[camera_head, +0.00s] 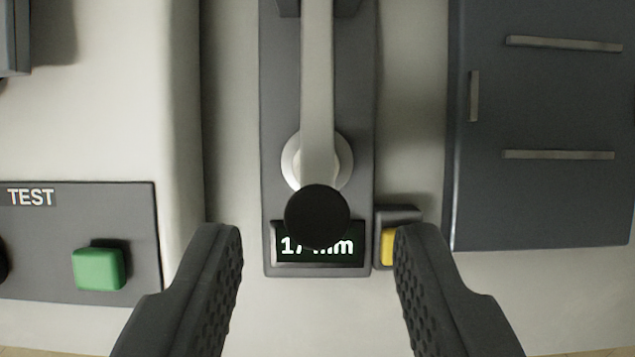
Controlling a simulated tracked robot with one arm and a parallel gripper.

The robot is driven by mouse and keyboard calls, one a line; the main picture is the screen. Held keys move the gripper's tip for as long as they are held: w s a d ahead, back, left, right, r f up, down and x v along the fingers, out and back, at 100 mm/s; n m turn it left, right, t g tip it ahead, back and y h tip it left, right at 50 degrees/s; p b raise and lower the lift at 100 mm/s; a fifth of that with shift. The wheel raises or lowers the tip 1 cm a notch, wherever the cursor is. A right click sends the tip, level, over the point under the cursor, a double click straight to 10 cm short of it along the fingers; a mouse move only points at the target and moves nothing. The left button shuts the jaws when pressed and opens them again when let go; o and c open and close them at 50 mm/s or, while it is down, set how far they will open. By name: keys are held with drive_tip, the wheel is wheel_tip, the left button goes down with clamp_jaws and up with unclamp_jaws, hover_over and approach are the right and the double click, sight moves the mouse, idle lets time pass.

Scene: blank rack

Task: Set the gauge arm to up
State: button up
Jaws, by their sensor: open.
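The gauge arm (317,85) is a pale grey bar over a dark grey panel (276,110). It runs from the top edge of the picture down to a black round knob (317,214). A pale round disc (291,163) shows behind its lower part. The knob partly covers a display (343,247) that seems to read 17 mm. My gripper (319,238) is open and empty. Its fingers stand to the left and right of the knob and the display, apart from the knob. The upper end of the arm is out of view.
A yellow button (388,247) sits right of the display, partly behind my right finger. A TEST panel (60,228) with a green button (98,268) is at lower left. A dark cabinet front (550,100) with grey bars fills the right side.

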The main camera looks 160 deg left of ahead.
drive_tip(key=shift+x, duration=0.85)
